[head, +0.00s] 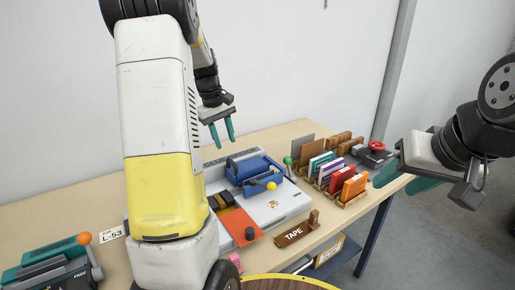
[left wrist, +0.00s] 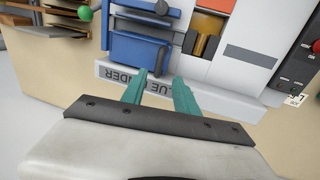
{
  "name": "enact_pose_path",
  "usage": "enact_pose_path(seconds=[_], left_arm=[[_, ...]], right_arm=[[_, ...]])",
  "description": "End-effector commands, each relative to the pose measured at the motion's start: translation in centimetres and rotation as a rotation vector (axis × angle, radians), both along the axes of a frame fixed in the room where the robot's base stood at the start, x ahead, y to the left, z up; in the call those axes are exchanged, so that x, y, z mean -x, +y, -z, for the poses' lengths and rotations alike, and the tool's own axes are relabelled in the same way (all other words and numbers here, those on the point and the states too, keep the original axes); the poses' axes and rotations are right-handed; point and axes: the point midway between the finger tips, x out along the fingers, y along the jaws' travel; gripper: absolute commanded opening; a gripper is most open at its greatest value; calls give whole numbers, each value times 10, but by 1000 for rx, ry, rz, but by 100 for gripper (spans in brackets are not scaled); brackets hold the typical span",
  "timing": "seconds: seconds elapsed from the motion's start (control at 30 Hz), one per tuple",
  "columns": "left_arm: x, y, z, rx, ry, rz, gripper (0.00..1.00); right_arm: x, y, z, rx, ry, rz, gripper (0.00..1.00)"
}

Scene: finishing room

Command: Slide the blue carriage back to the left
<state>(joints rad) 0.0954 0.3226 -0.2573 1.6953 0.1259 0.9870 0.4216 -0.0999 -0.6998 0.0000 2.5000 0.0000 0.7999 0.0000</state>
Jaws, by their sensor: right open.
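The blue carriage (head: 250,167) sits on the white machine (head: 292,208), toward its far side, with a yellow ball knob (head: 271,186) at its near right. In the left wrist view the blue carriage (left wrist: 138,55) is just beyond my fingertips, above the upside-down "BINDER" lettering on the white machine's edge (left wrist: 185,98). My left gripper (head: 222,140) is open and empty, pointing down above the far edge of the machine; no contact with the carriage shows. My right gripper (head: 398,182) is open and empty at the right, beyond the table's edge.
An orange sheet (head: 237,226) lies on the machine left of the carriage. A rack of coloured cards (head: 345,182) and a green ball (head: 287,160) stand to the right. A "TAPE" block (head: 295,233) is in front. My left arm hides the table's middle left.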

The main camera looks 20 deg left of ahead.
Motion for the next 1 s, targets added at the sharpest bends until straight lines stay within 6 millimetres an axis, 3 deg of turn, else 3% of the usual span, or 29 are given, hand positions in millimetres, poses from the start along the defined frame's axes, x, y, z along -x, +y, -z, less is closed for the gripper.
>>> enact_pose_path(seconds=[0.53,0.93,1.0], left_arm=[[-11,-7,71,0,8,-7,36],[-13,-8,79,0,5,-7,36],[-13,-8,79,0,5,-7,22]], right_arm=[[0,0,0,0,0,0,50],[0,0,0,0,0,0,50],[0,0,0,0,0,0,50]])
